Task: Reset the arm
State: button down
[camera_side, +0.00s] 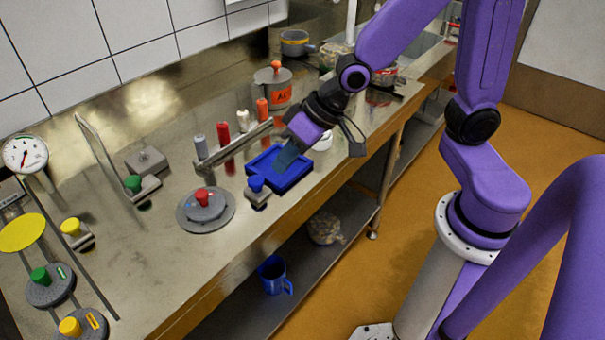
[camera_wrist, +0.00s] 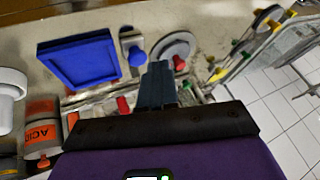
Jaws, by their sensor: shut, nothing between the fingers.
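My gripper (camera_side: 286,158) is shut and empty. In the side view its fingertips hang over the blue tray (camera_side: 303,184) near the front edge of the metal table (camera_side: 165,270). Whether they touch the tray cannot be told. In the wrist view the closed fingers (camera_wrist: 157,80) point away from the camera. There the blue tray (camera_wrist: 78,62) lies to their upper left, and a blue-knobbed block (camera_wrist: 136,55) lies just left of the fingertips.
A red-knobbed round disc (camera_side: 206,208) and the blue-knobbed block (camera_side: 257,192) stand left of the tray. Several coloured pegs, including a red one (camera_side: 223,134), stand behind by a metal bar (camera_side: 235,143). Floor is clear at right.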

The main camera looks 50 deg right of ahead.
jog(key=s+d+r+n+g+h, duration=0.1)
jog(key=s+d+n, duration=0.3)
jog(key=s, duration=0.5)
jog(key=s+d+r+n+g+h, duration=0.1)
jog(key=s+d+n+g+h, duration=0.2)
jog(key=s+d+n, duration=0.2)
jog(key=s+n, duration=0.1)
jog(key=s, duration=0.2)
jog(key=shift+s+d+r, duration=0.25)
jog(key=shift+s+r, duration=0.05)
jog(key=shift+s, duration=0.05)
